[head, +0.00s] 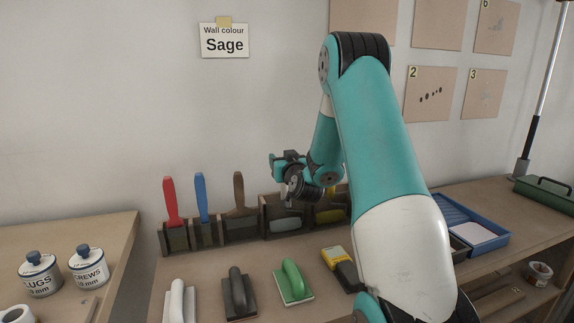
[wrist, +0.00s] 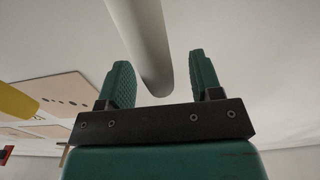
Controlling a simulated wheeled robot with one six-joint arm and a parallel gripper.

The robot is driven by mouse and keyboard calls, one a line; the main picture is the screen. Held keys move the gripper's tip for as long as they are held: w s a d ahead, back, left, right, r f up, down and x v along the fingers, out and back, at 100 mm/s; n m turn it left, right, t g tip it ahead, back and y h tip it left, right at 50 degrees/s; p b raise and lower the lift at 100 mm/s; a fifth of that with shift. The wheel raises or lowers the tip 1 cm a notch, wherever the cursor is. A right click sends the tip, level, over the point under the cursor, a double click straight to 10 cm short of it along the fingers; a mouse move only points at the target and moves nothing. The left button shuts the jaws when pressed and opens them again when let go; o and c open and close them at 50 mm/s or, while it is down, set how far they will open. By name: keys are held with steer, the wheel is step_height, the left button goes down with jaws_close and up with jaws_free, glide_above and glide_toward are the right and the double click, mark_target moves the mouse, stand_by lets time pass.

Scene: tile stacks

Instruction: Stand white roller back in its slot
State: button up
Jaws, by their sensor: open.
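The white roller (wrist: 140,40) shows in the wrist view as a smooth pale cylinder, its rounded end between my fingers. My gripper (wrist: 158,62) is open around that end, with a gap at the right finger; contact on the left is unclear. In the head view my gripper (head: 287,188) is above the dark slotted rack (head: 263,203) at the back of the bench. A pale rounded form (head: 285,223) shows low in the rack below it; I cannot tell whether it is the same roller. A yellow roller (head: 330,214) is just right of it, also partly visible in the wrist view (wrist: 15,103).
Red (head: 171,202), blue (head: 201,198) and brown-handled (head: 239,192) tools stand left in the rack. A blue tray (head: 489,216) is right. My arm hides the middle bench.

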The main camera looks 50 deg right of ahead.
steer(key=b+v, duration=1.7)
steer(key=b, duration=0.1)
steer(key=shift+a, duration=0.15)
steer(key=shift+s, duration=0.1)
